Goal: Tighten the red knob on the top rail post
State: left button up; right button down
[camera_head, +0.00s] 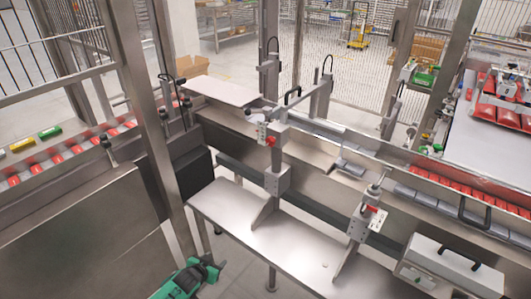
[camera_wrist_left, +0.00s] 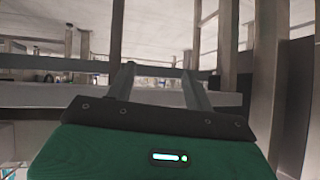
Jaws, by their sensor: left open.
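Two upright posts on the metal rail structure carry red knobs. One red knob (camera_head: 271,141) is on the farther, taller post (camera_head: 273,165), near the middle of the head view. The other red knob (camera_head: 373,209) is on a nearer, shorter post (camera_head: 359,225) to the right. My left gripper (camera_head: 207,268) is low at the bottom of the head view, in front of the shelf and well apart from both knobs. In the left wrist view its two fingers (camera_wrist_left: 160,82) are spread with nothing between them. No red knob can be made out there. My right gripper is out of view.
A bare metal shelf (camera_head: 240,222) runs below the posts. A metal box with a black handle (camera_head: 452,268) stands at the lower right. A tall frame upright (camera_head: 150,110) stands left of the posts. Conveyors with red packs (camera_head: 455,180) lie on both sides.

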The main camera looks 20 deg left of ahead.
pick_arm(q)
jog(key=w+d+r+t+h, duration=0.15)
jog(key=w+r, duration=0.25)
jog(key=r, duration=0.5)
jog(key=w+r+t, duration=0.2)
jog(key=w+r, duration=0.2)
jog(key=r, duration=0.4)
jog(key=m+t+h+b, duration=0.1)
jog(key=m+t+h, duration=0.2)
jog(key=h, duration=0.1)
send_near(269, 143)
jog(key=p+x, duration=0.2)
jog(key=x, duration=0.6)
jog(key=shift+w+p, duration=0.2)
jog(key=shift+p, duration=0.2)
jog(key=c, duration=1)
